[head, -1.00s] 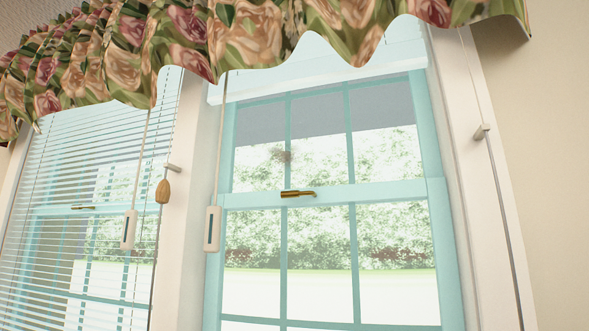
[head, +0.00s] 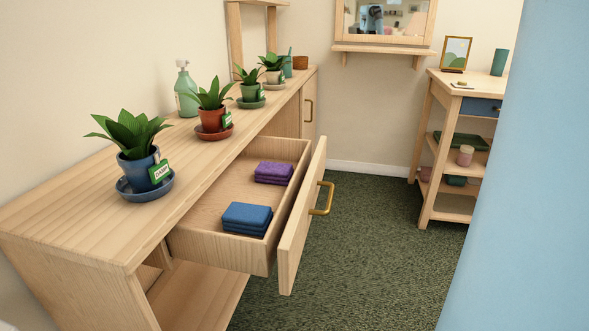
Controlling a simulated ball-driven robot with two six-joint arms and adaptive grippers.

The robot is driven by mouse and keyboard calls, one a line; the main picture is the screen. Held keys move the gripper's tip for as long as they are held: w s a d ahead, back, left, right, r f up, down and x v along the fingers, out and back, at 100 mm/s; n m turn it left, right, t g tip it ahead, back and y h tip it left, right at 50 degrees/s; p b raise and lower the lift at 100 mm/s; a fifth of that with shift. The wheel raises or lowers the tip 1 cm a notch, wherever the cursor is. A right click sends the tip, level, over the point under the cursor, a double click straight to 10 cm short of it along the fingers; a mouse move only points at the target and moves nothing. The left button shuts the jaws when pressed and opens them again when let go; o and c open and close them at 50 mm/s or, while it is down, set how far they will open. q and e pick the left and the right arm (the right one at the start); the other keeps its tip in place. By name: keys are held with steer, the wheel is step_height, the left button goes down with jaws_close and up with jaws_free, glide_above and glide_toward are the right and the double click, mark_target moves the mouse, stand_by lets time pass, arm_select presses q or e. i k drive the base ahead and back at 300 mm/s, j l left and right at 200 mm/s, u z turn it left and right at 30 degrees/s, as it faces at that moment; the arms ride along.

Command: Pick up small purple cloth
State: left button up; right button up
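A small folded purple cloth (head: 273,173) lies in the open drawer (head: 210,190) of the wooden sideboard, toward the drawer's far side. A folded blue cloth (head: 247,218) lies nearer in the same drawer, apart from the purple one. Neither of my grippers shows in the head view.
Potted plants on saucers, the nearest in a blue pot (head: 142,170), and a green pump bottle (head: 186,88) stand on the sideboard top (head: 90,215). A wooden shelf table (head: 432,160) stands at the back right. A large light blue surface (head: 545,190) fills the right edge. Green carpet (head: 360,250) is clear.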

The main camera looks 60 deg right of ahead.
mark_target(271, 173)
steer(key=z, duration=1.7)
